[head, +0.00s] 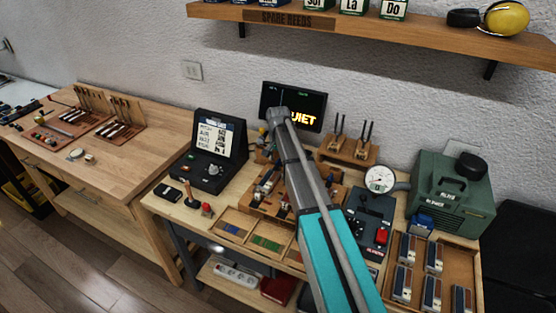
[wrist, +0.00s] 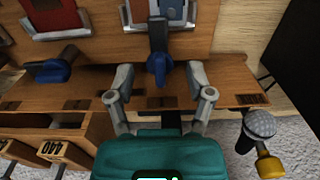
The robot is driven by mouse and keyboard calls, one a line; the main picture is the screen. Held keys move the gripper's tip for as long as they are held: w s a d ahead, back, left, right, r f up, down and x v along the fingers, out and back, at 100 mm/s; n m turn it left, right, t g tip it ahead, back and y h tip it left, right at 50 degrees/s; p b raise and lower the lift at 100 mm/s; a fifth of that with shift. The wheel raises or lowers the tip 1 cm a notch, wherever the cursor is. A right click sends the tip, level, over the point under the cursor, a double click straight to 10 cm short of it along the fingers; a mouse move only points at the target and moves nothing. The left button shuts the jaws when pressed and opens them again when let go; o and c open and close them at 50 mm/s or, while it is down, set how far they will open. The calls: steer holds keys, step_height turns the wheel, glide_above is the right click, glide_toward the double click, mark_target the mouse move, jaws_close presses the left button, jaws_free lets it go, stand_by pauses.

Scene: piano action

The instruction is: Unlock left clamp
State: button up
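In the wrist view, a clamp lever with a blue knob (wrist: 159,68) and dark shaft points toward me from the wooden fixture (wrist: 230,95). My gripper (wrist: 160,76) is open, with one finger on each side of this knob and visible gaps to both. A second clamp with a blue knob (wrist: 52,71) lies further left in that view. I cannot tell from these frames which one is the left clamp.
A microphone (wrist: 259,124) and a yellow knob (wrist: 269,166) are right of my gripper. A red piece (wrist: 56,20) and a blue piece (wrist: 170,9) sit above the clamps. A dial gauge (head: 379,178), a green blower box (head: 452,190) and a screen (head: 312,104) surround the fixture.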

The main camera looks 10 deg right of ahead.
jaws_close()
steer(key=shift+s, duration=0.1)
steer(key=shift+n, duration=0.3)
steer(key=n, duration=0.3)
steer(key=shift+n, duration=0.4)
steer(key=n, duration=0.4)
steer(key=shift+s+n, duration=0.1)
steer(key=shift+n, duration=0.2)
steer(key=n, duration=0.4)
steer(key=shift+n, duration=2.5)
